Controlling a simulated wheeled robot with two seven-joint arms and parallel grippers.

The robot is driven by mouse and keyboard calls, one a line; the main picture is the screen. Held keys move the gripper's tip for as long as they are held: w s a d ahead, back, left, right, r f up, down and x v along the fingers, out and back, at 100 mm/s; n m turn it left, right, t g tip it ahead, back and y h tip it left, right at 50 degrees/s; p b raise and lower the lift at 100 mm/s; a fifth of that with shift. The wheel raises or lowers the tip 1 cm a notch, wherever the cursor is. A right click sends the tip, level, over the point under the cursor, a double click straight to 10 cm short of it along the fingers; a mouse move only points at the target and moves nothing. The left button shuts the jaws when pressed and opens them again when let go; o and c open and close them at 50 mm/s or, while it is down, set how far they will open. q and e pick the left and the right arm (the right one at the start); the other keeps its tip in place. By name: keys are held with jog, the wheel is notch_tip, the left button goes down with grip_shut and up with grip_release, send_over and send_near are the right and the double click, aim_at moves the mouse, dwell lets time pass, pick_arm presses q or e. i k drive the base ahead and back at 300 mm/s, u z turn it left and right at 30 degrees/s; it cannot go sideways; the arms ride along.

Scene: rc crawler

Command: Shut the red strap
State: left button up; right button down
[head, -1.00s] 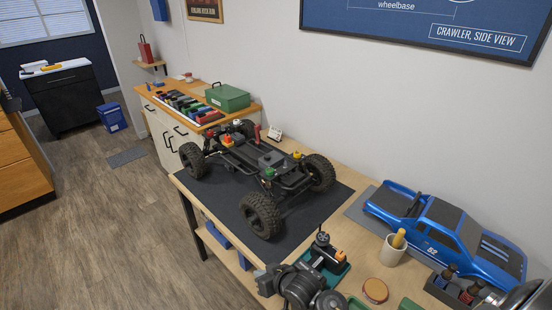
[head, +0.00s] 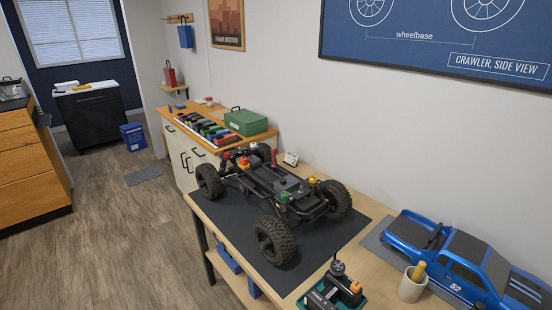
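The crawler chassis (head: 278,185) stands on its wheels on a dark mat (head: 325,238) on the workbench, without its body shell. A small red upright piece (head: 274,157), which looks like the red strap, stands up at the far side of the chassis. It is too small to see its hinge or what lies under it. Neither of my grippers is in view.
A blue truck body (head: 455,262) lies at the right of the bench, with a cream cup (head: 411,285) beside it. A teal tray (head: 350,301) with a radio controller is at the front. A green box (head: 246,122) stands on the far counter.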

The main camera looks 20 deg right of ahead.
aim_at(274, 152)
jog(key=k, duration=0.55)
jog(key=u, duration=0.5)
jog(key=i, duration=1.7)
jog(key=z, duration=0.45)
